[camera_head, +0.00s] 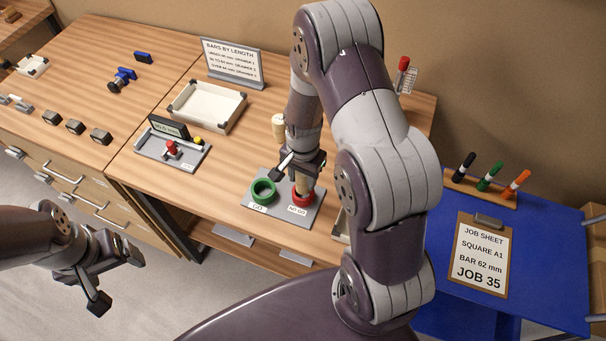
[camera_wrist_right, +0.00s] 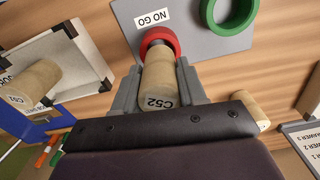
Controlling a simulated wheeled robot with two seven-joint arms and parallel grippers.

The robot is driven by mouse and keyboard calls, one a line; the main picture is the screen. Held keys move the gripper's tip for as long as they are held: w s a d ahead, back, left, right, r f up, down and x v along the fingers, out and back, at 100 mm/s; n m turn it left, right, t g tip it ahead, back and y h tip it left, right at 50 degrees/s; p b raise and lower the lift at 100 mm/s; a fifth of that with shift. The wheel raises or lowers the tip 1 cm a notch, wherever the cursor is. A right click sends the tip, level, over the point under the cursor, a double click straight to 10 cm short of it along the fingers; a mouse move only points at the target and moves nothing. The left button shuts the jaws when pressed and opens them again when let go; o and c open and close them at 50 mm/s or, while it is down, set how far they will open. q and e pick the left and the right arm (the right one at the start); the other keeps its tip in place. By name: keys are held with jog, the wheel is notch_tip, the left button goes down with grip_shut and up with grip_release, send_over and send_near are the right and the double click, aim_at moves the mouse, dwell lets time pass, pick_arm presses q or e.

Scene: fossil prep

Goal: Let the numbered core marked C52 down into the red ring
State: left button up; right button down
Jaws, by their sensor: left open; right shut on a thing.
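The tan core marked C52 (camera_wrist_right: 158,82) is between the fingers of my right gripper (camera_wrist_right: 157,90), which is shut on it. In the head view my right gripper (camera_head: 304,168) is above the red ring (camera_head: 303,199), with the core pointing down at it. In the right wrist view the core's far end overlaps the red ring (camera_wrist_right: 158,38); I cannot tell how far inside it is. The ring is on a grey plate by the "NO GO" label. My left gripper (camera_head: 117,280) is open and empty, off the table at lower left.
A green ring (camera_head: 263,191) by the "GO" label shares the grey plate (camera_head: 281,213). Another core (camera_head: 278,127) stands behind the plate. A further core (camera_wrist_right: 35,82) lies in a white tray (camera_wrist_right: 88,57). A blue table (camera_head: 550,260) is at right.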

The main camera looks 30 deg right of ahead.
aim_at(303, 185)
dwell(0.7)
jog(key=shift+f+b, duration=1.25)
jog(key=shift+f, duration=0.75)
jog(key=shift+r, duration=0.1)
dwell(0.4)
notch_tip(303, 185, up, 5)
jog(key=p, duration=0.5)
jog(key=shift+r, duration=0.2)
